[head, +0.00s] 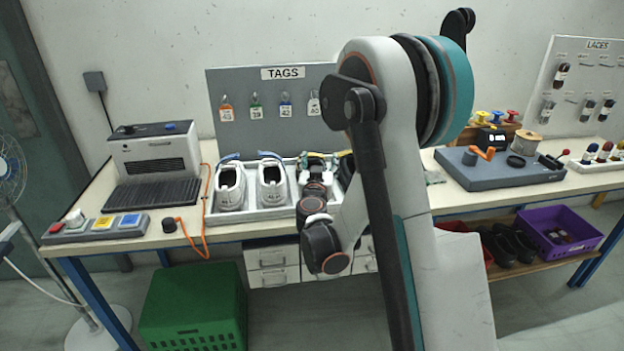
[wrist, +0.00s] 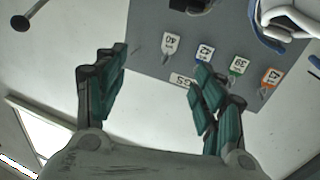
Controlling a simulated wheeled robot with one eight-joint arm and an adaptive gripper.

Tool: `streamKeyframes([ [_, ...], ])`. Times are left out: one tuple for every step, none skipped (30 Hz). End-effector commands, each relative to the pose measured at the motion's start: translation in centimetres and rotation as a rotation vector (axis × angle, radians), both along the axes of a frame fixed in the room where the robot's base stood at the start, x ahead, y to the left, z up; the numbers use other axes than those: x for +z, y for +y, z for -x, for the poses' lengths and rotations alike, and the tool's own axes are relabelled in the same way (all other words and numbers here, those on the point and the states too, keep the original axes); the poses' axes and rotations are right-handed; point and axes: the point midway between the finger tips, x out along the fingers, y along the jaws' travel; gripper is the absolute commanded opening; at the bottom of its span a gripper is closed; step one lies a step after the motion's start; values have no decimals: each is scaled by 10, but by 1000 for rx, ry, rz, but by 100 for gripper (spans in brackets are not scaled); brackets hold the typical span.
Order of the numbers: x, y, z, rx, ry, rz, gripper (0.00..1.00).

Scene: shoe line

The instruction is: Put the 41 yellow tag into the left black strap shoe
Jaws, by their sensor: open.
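The tag board (head: 240,85) stands behind the bench, with orange, green, blue and white tags in a row. The orange tag (head: 226,113) is at the left; its number looks like 41 or 43. I cannot make out a clearly yellow tag. In the wrist view the tags hang upside down, including the orange tag (wrist: 270,78). My gripper (wrist: 160,75) is open and empty, its fingers wide apart before the board. In the head view my arm hides part of the board and the shoe tray (head: 255,213). Dark shoes beside the white ones are mostly hidden; straps cannot be told.
Two white shoes (head: 230,187) stand in the tray's left part. A grey machine (head: 155,150) and a button panel (head: 95,228) are to the left. A blue-grey fixture (head: 485,172) is to the right. A green crate (head: 192,305) stands on the floor.

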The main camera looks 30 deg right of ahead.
Motion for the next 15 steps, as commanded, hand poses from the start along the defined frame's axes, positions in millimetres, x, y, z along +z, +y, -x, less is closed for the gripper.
streamKeyframes([
  [0, 5, 7, 2, 0, 0, 63],
  [0, 8, 11, 3, 0, 0, 63],
  [0, 11, 16, 3, 0, 0, 63],
  [0, 12, 18, 2, 0, 0, 63],
  [0, 13, 21, 1, 0, 0, 63],
  [0, 15, 24, 1, 0, 0, 63],
  [0, 16, 25, 0, 0, 0, 63],
  [0, 16, 27, 0, 0, 0, 63],
  [0, 17, 28, 0, 0, 0, 63],
  [0, 17, 29, 0, 0, 0, 63],
  [0, 18, 29, 0, 0, 0, 63],
  [0, 18, 29, 0, 0, 0, 63],
  [0, 18, 30, 0, 0, 0, 63],
  [0, 18, 29, 0, 0, 0, 63],
  [0, 18, 29, 0, 0, 0, 63],
])
